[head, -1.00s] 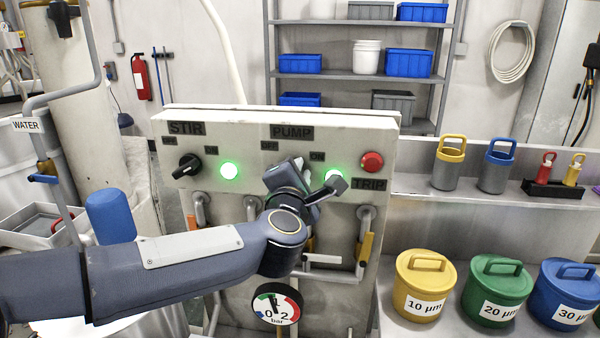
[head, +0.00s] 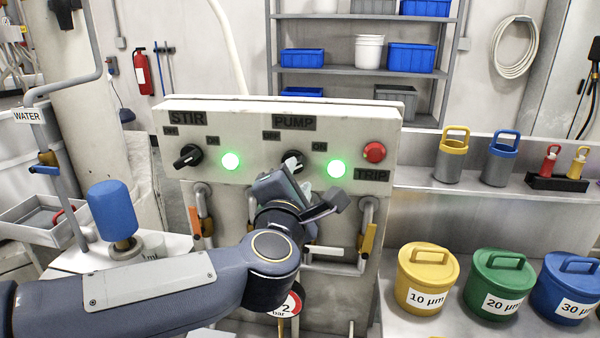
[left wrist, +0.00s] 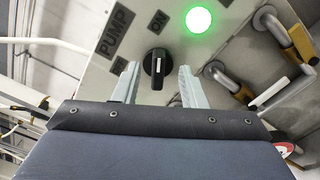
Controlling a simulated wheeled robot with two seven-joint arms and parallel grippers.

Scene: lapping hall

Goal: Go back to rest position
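My left gripper (head: 290,184) is in front of the control panel (head: 235,116), just below the PUMP knob (head: 293,160). In the left wrist view its two fingers (left wrist: 156,86) are spread apart, with the black PUMP knob (left wrist: 155,65) seen between and beyond them; nothing is held. The knob's pointer lies along the gap between the fingers. The green PUMP lamp (head: 336,169) is lit; it also shows in the left wrist view (left wrist: 198,20). The black STIR knob (head: 187,156) is turned aslant, and the green STIR lamp (head: 231,161) is lit. My right gripper is not in view.
Pipes with yellow-handled valves (head: 368,240) and a gauge (head: 290,303) are below the panel, close to my left arm. A blue cylinder (head: 113,210) stands at left. Yellow (head: 427,262), green (head: 498,266) and blue (head: 570,270) lidded pots stand on the right bench.

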